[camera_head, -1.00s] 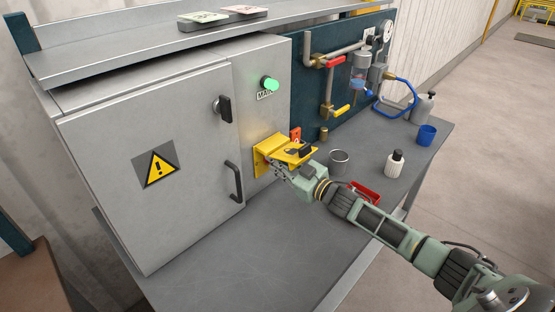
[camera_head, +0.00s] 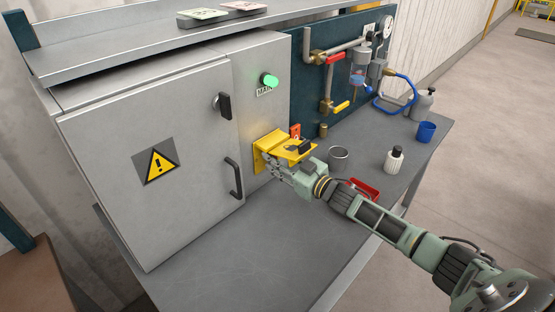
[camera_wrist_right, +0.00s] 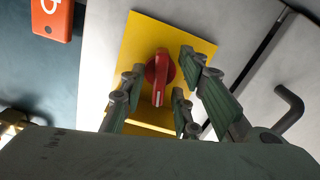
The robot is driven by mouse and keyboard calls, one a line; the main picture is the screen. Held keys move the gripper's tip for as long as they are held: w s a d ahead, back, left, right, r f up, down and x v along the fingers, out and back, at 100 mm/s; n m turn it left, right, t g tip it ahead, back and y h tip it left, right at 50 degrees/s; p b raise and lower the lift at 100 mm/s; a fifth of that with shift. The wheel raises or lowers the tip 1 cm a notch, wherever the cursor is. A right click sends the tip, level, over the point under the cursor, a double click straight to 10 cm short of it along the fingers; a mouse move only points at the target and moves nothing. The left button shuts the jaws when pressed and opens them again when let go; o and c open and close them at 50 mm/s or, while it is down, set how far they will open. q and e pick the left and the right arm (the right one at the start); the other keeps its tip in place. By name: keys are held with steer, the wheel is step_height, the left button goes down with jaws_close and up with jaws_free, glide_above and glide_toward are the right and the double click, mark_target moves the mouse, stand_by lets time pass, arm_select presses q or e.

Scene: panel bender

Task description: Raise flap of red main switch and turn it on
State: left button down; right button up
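The red main switch (camera_wrist_right: 160,77) is a rotary knob on a yellow plate (camera_wrist_right: 141,40) in the right wrist view. In the head view the yellow plate (camera_head: 264,160) is on the grey cabinet front, and its yellow flap (camera_head: 295,148) stands out from it, raised. The flap hides the red knob there. My right gripper (camera_head: 280,168) is under the flap. In the wrist view its fingers (camera_wrist_right: 160,95) are apart, on either side of the knob; contact is not clear. My left gripper is not in view.
A green lamp (camera_head: 269,82) glows above the switch. An orange padlock-like piece (camera_head: 295,131) hangs beside the plate. A black door handle (camera_head: 234,178) is to the left.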

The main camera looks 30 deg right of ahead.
steer(key=v, duration=1.2)
stand_by(0.6)
